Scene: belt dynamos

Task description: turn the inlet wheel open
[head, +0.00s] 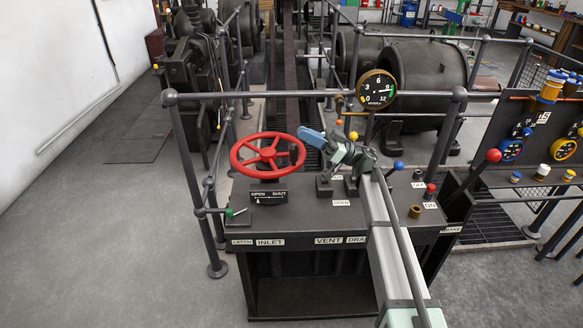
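The inlet wheel (268,152) is a red spoked handwheel standing above the left part of the dark console. An OPEN/SHUT plate (268,194) sits below it, with a small pale mark too small to read surely. The INLET label (270,242) is on the console's front edge. My arm reaches in from the lower right. My gripper (308,136), with a blue part at its end, is just right of the wheel's right rim. I cannot tell whether it touches the rim. Its fingers are too small and foreshortened to show a gap.
A small green-tipped lever (230,212) stands above the LATCH label at the console's left corner. A round gauge (376,89) stands behind the console. Lever knobs, blue (398,166) and red (493,155), are to the right. Dark rails (190,98) run behind and beside the console.

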